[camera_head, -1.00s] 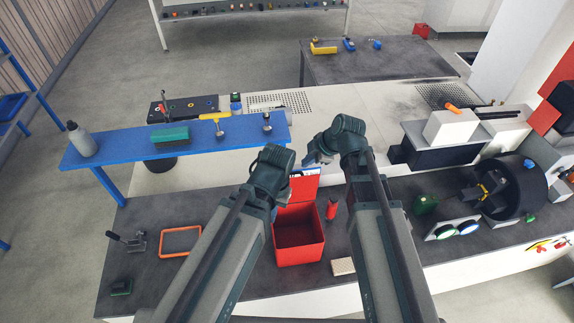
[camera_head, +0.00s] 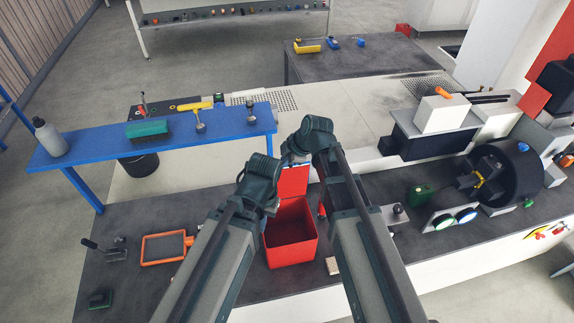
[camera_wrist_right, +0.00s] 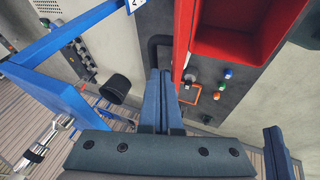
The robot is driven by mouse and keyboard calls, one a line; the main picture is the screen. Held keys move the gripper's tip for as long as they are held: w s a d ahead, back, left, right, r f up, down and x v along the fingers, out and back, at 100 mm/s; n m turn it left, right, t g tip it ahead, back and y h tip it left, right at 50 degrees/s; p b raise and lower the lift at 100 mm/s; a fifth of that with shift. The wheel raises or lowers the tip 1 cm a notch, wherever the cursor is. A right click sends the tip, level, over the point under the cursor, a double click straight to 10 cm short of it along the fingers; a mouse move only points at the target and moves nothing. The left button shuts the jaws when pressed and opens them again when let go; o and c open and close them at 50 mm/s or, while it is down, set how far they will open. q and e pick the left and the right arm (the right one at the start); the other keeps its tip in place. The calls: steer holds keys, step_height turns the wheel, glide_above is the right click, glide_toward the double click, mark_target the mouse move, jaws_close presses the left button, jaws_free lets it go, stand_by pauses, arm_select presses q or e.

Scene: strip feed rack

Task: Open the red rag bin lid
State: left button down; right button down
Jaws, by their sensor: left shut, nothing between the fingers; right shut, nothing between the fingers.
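The red rag bin (camera_head: 291,252) stands on the dark bench with its interior showing. Its red lid (camera_head: 294,181) stands raised at the bin's back edge. In the right wrist view, the open bin (camera_wrist_right: 240,50) is at upper right and the lid (camera_wrist_right: 183,35) shows as a thin upright panel. My right gripper (camera_wrist_right: 160,78) is shut and empty, with its fingers just left of the lid, close to a dark bent bar; contact cannot be told. My left gripper (camera_head: 262,188) is left of the lid, shut and empty; its fingertips are largely hidden in the head view.
A blue shelf (camera_head: 105,150) with a grey bottle (camera_head: 50,139) stands behind left. An orange frame (camera_head: 165,247) lies on the bench left of the bin. A red bottle (camera_head: 322,210) is close on the bin's right. A round black machine (camera_head: 515,180) stands far right.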

arm_select(q)
steer(key=shift+f, duration=0.1)
arm_select(e)
steer(key=shift+w+a+f, duration=0.1)
arm_select(q)
steer(key=shift+f+b, duration=0.5)
steer(key=shift+f, duration=0.05)
arm_select(e)
steer(key=w+a+f, duration=0.1)
steer(key=w, duration=0.6)
steer(key=shift+a, duration=0.15)
steer(key=shift+s, duration=0.15)
